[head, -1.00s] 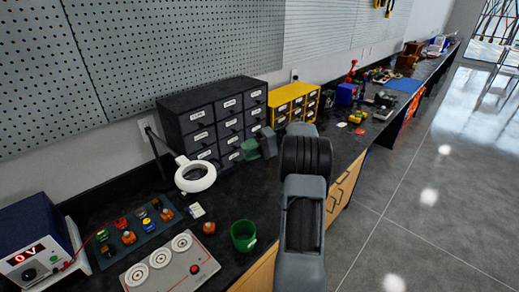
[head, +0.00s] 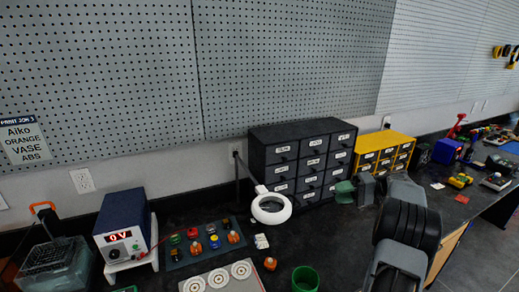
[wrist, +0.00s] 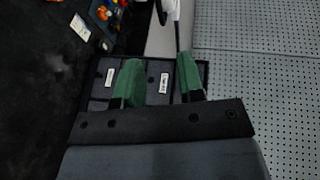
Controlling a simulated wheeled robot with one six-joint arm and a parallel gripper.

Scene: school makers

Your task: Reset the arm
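My gripper (head: 345,192) is in front of the dark drawer cabinet in the head view, above the black bench. Its two green fingertips show in the wrist view (wrist: 158,78), standing apart with a gap between them. Nothing is held between them. My arm reaches in from the lower right of the head view.
The dark drawer cabinet (head: 285,148) and the yellow cabinet (head: 385,150) stand against the wall. A ring magnifier lamp (head: 271,208), a green cup (head: 305,279), a power supply (head: 124,228) and a switch board (head: 205,242) are on the bench. The floor at lower right is clear.

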